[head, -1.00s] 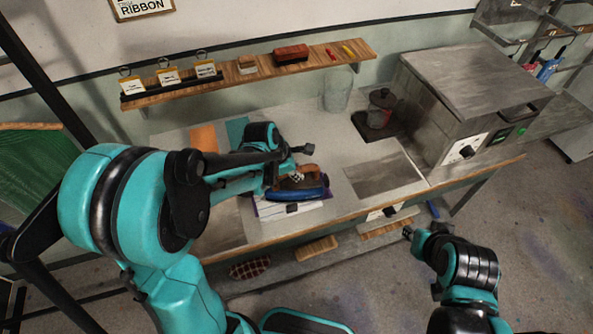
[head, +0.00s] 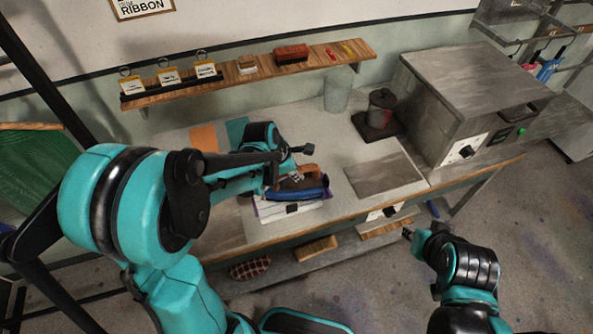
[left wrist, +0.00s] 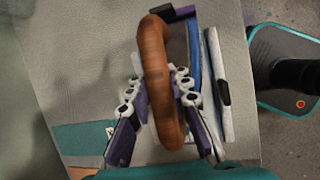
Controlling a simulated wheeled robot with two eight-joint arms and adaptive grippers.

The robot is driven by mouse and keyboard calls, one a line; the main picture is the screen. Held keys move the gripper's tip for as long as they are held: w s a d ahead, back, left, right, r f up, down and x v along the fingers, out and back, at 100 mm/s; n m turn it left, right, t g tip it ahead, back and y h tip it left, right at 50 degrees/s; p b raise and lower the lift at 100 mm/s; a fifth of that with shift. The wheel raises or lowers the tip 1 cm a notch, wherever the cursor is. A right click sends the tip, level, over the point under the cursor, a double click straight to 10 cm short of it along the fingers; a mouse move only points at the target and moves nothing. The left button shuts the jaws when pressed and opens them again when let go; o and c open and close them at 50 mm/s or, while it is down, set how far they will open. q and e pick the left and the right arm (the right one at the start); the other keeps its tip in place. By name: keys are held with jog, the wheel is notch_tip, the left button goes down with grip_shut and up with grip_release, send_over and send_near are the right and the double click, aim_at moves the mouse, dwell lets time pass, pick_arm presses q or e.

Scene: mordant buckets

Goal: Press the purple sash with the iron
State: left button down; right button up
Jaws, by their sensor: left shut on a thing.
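The iron (head: 298,192) has a blue body and a brown wooden handle. It sits over a white pad (head: 291,210) near the front of the table. My left gripper (head: 293,178) is shut on the handle. In the left wrist view, its fingers flank the brown handle (left wrist: 154,62), and the blue body (left wrist: 194,55) shows beside it. A purple edge of what seems to be the sash (head: 327,184) shows at the iron's right end; most is hidden. I cannot tell whether iron and sash touch. My right gripper (head: 408,233) is off the table's front edge, away from the iron.
A grey plate (head: 383,172) lies right of the iron. Behind it stand a clear jar (head: 337,94) and a dark pot (head: 381,108). A large grey box (head: 470,85) with a knob fills the right. A wooden shelf (head: 285,68) runs along the wall.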

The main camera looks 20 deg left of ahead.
pick_arm(q)
jog(key=shift+r, duration=0.15)
dwell(0.4)
jog(key=shift+r+p, duration=2)
jog(key=shift+r, duration=0.45)
